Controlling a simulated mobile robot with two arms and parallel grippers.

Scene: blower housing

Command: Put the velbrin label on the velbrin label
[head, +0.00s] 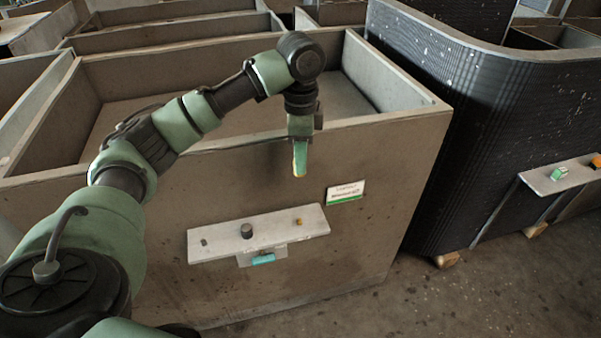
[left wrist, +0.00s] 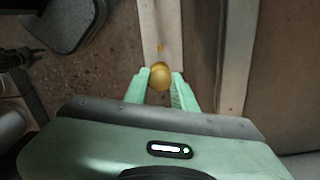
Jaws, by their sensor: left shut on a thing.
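A white label with a green lower stripe (head: 345,191) is on the front wall of the large brown bin, right of my left gripper; its print is too small to read. My left gripper (head: 299,172) points down in front of that wall, apart from the label and above a shelf. In the left wrist view its green fingers (left wrist: 160,82) are shut on a round golden-yellow thing (left wrist: 160,76). In the head view only a yellowish patch shows at the fingertips.
A pale shelf (head: 215,243) on the bin's front carries a dark cylinder (head: 247,231), a small dark piece (head: 204,242) and a small orange piece (head: 299,222). A teal piece (head: 263,259) sits below it. Another shelf (head: 576,179) stands at the right by a black ribbed bin (head: 480,130).

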